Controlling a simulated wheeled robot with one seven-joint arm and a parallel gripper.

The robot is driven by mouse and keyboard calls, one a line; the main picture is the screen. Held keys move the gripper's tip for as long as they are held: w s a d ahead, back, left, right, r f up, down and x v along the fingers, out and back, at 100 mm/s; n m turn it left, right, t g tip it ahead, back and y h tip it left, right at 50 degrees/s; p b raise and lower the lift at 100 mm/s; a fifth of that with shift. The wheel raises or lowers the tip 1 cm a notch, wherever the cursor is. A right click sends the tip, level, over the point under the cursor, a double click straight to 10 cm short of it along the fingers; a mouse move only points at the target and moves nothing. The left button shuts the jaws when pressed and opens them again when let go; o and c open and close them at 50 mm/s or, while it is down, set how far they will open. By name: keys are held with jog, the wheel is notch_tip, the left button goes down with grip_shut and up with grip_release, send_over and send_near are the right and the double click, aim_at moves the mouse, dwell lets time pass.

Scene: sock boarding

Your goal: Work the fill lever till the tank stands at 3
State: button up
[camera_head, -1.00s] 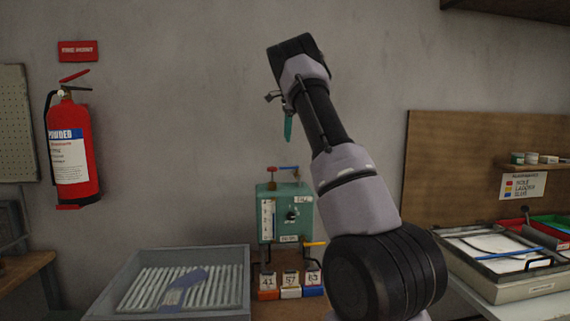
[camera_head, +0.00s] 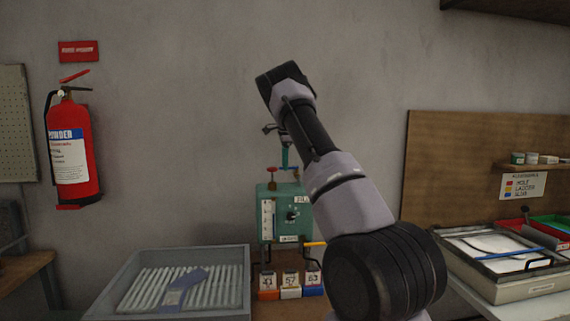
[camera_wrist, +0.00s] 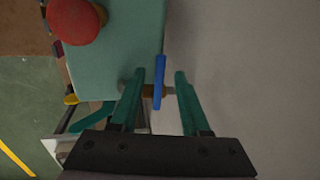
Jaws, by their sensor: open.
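A teal tank box (camera_head: 292,200) stands against the wall at the middle of the head view, with a white gauge strip (camera_head: 267,220) on its front; the gauge level is too small to read. On top are a red knob (camera_head: 271,170) and a blue lever (camera_head: 293,167). In the wrist view the red knob (camera_wrist: 76,20) is at upper left, and the blue lever (camera_wrist: 159,80) lies between the two teal fingers of my gripper (camera_wrist: 162,74). My gripper (camera_head: 285,157) is open and points down just above the box top; I see no finger closed on the lever.
Several numbered small bins (camera_head: 290,293) stand below the box. A fire extinguisher (camera_head: 72,160) hangs on the left wall. The wall above the box is bare.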

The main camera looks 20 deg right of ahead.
jog(key=shift+f, duration=0.1)
grip_shut()
dwell(1.4)
